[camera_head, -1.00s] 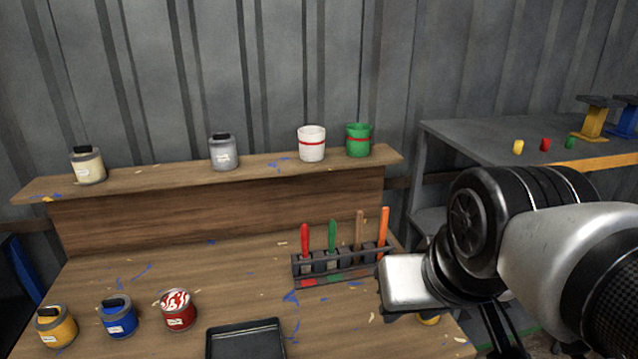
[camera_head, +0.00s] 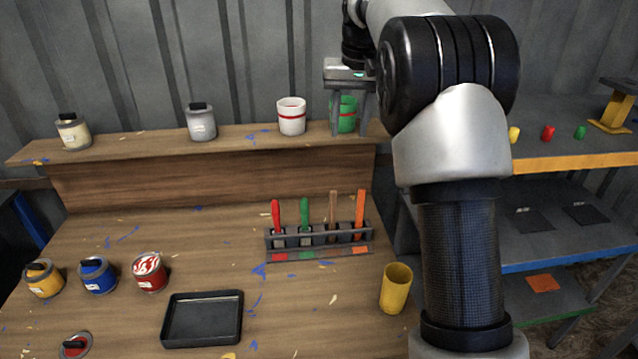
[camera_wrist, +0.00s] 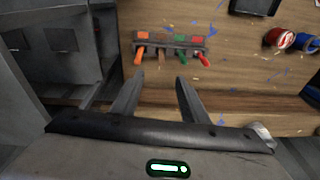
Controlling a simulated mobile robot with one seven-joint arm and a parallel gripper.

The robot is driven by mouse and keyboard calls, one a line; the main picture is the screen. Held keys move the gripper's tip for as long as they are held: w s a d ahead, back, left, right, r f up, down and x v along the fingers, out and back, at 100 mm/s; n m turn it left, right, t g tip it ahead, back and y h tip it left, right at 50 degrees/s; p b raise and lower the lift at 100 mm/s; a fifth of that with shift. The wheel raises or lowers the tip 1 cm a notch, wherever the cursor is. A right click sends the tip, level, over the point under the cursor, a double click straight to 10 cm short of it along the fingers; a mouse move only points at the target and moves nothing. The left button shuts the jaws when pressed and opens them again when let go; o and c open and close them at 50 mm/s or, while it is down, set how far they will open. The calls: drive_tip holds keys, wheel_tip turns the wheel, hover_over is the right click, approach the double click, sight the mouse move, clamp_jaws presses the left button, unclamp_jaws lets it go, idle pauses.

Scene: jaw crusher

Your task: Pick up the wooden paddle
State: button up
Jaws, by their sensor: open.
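The wooden paddle (camera_head: 333,213) stands upright in a dark rack (camera_head: 318,240) on the workbench, between the green-handled and orange-handled tools. Only its plain brown upper part shows clearly; its lower end is partly hidden by the rack. In the wrist view the paddle (camera_wrist: 161,55) points toward my gripper, ahead of the gap between the fingers. My gripper (camera_head: 348,130) is open and empty, fingers pointing down, above and behind the rack in front of the green cup. Its two fingers (camera_wrist: 160,82) stand apart in the wrist view, clear of the paddle.
A red-handled tool (camera_head: 276,215), a green one (camera_head: 304,214) and an orange one (camera_head: 360,212) share the rack. The raised shelf (camera_head: 240,135) holds cans, a white cup (camera_head: 291,118) and a green cup (camera_head: 346,115). A yellow cup (camera_head: 396,288) and black tray (camera_head: 202,318) stand in front.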

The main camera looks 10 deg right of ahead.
drive_tip(key=w+f+g, duration=0.1)
drive_tip(key=w+f, duration=0.5)
drive_tip(key=f, duration=0.1)
drive_tip(key=p, duration=0.1)
hover_over(333, 191)
wheel_tip(333, 191, down, 5)
drive_tip(key=shift+n+g, duration=0.4)
drive_tip(key=shift+g, duration=0.1)
wheel_tip(333, 191, down, 16)
drive_tip(key=b, duration=0.4)
drive_tip(key=shift+a+f, duration=0.1)
drive_tip(key=shift+f, duration=2.95)
clamp_jaws()
wheel_tip(333, 191, up, 10)
drive_tip(key=shift+r, duration=0.1)
